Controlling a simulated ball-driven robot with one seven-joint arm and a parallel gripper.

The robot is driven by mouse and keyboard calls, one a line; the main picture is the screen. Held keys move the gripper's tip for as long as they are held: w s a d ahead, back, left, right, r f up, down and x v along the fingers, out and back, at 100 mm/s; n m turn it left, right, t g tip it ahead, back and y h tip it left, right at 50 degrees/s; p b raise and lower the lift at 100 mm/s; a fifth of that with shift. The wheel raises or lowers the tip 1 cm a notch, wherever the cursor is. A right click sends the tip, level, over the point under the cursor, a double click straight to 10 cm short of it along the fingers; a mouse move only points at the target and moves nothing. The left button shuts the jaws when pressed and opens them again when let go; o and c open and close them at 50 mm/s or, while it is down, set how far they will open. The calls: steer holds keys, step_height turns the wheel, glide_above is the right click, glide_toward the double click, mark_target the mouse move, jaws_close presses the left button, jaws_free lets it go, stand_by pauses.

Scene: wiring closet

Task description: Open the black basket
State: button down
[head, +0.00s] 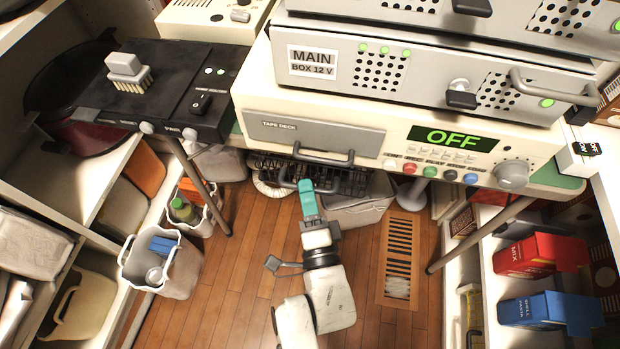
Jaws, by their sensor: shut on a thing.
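The black basket (352,182) is a dark wire drawer under the desk, below the cream tape deck. Only part of its front shows; the deck's edge hides the rest. My gripper (305,187), with teal fingers, is at the basket's front left and is shut on its grey bar handle (287,176). How far the basket is pulled out is hard to tell from above.
The tape deck (255,106) hangs just above, with its own handle (323,157) close over my gripper. A grey bin (350,214) stands on the floor right of my gripper.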

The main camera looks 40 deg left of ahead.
steer(key=s+d+p, duration=0.3)
steer(key=s+d, duration=0.6)
steer(key=s, duration=0.6)
steer(key=shift+d, duration=0.15)
steer(key=c, duration=1.1)
jaws_free()
steer(key=shift+s+d, duration=0.1)
steer(key=v, duration=1)
steer(key=shift+s+d, duration=0.15)
steer(key=shift+d, duration=0.1)
